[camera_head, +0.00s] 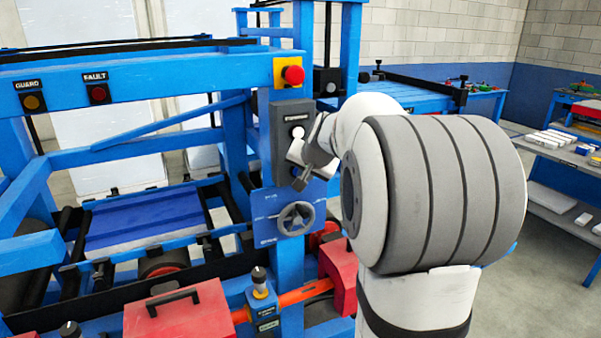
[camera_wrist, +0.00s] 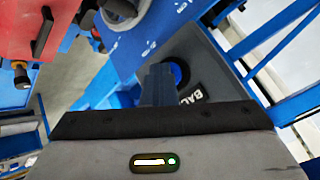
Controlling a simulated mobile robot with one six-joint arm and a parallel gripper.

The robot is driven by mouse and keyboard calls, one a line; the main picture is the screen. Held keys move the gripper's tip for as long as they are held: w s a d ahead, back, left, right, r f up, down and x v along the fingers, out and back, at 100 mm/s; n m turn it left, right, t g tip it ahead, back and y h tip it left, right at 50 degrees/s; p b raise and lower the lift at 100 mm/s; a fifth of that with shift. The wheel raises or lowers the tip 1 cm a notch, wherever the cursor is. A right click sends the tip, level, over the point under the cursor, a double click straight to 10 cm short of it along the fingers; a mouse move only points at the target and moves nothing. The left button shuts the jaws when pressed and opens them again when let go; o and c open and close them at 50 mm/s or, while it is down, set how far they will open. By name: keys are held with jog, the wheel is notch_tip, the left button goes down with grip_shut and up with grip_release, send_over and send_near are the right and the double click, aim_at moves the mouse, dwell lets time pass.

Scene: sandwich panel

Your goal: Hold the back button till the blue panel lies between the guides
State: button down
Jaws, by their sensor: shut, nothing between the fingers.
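The blue panel (camera_head: 145,214) lies flat on the blue machine at the left, with a pale layer along its front. Dark bars, perhaps the guides, run on its left (camera_head: 72,232) and right (camera_head: 226,205); I cannot tell its exact fit between them. The grey control box (camera_head: 283,148) has a white button near its top. My gripper (camera_head: 302,182) is shut and empty. Its fingertips (camera_wrist: 158,68) overlap the button's edge in the wrist view; I cannot tell whether they press it.
A handwheel (camera_head: 296,218) is just below my gripper. A red emergency button (camera_head: 293,75) on a yellow plate is above the control box. A red box (camera_head: 178,312) with a handle and a black knob post (camera_head: 259,283) stand in front.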

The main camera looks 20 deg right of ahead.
jog(key=shift+s, duration=0.1)
dwell(0.3)
jog(key=shift+s+b, duration=0.55)
jog(key=shift+s, duration=0.1)
jog(key=shift+s+d+b, duration=0.15)
jog(key=shift+s+b, duration=1.25)
jog(key=shift+s, duration=1.15)
jog(key=s+a+f+n+g, duration=0.2)
jog(key=s+a+f, duration=0.3)
jog(key=s, duration=0.3)
jog(key=s+a+f+n+g, duration=0.2)
jog(key=s+a+f+n, duration=0.1)
jog(key=s, duration=0.5)
jog(key=s+a+f+n+g, duration=0.2)
jog(key=s+a+f+n, duration=0.1)
jog(key=s+a+f, duration=0.3)
jog(key=shift+s+a+f+y, duration=0.35)
jog(key=shift+s+a, duration=0.55)
jog(key=shift+s, duration=0.2)
